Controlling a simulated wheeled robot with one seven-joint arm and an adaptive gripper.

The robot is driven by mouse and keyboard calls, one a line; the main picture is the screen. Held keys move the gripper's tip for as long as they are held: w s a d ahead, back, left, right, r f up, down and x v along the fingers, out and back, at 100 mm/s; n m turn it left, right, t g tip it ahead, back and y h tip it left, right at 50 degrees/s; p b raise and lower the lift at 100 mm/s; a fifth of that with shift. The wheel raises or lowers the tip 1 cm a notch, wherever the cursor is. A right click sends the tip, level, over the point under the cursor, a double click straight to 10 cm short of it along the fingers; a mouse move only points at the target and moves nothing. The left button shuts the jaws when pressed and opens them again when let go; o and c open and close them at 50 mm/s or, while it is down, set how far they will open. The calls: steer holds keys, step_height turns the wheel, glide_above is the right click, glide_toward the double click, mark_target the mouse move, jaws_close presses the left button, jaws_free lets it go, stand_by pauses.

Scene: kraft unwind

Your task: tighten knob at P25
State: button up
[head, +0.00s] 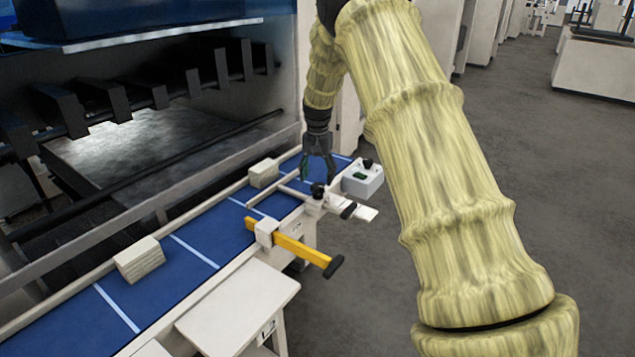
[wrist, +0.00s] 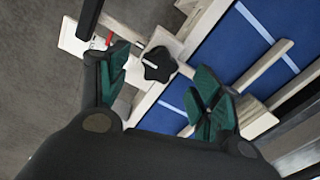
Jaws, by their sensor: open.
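A black lobed knob (wrist: 160,64) shows in the wrist view, on a pale block beside the blue bed. In the head view a small black knob (head: 317,190) sits on a pale fitting at the bed's front edge, just below my gripper (head: 318,173). My gripper is open and points down. In the wrist view its green-padded fingers (wrist: 163,68) appear on either side of the knob, with clear gaps. I cannot tell how far above the knob they are. No P25 label is readable.
A grey box (head: 362,180) with a black knob on top stands right of the fitting. A yellow bar (head: 305,253) with a black end juts out over the front edge. Pale blocks (head: 139,259) rest on the blue bed (head: 185,262). The machine frame rises behind.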

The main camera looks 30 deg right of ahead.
mark_target(317, 186)
step_height(317, 186, up, 9)
stand_by(0.3)
stand_by(0.4)
